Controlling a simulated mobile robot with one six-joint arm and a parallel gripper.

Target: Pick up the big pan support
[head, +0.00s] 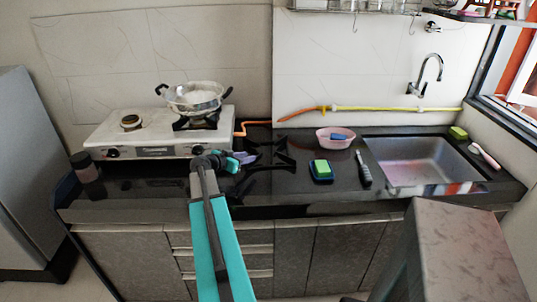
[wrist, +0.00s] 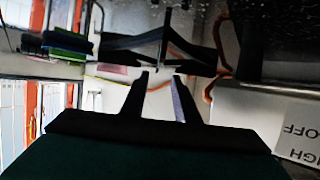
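A large black pan support (head: 279,158) with several prongs lies on the dark counter, just right of the stove. In the wrist view, which is upside down, the black pan support (wrist: 165,46) shows its arms and an upright part just beyond my fingertips. My gripper (head: 248,158) is at the left side of the support in the head view, and the arm partly hides that area. In the wrist view my gripper (wrist: 161,76) has its two fingers apart with nothing between them. I cannot tell whether a finger touches the support.
A white stove (head: 150,140) stands left, with a metal pan (head: 194,97) on its right burner. Right of the support are a green sponge on a blue holder (head: 321,170), a pink basket (head: 335,138), a dark-handled tool (head: 363,169) and the sink (head: 420,162).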

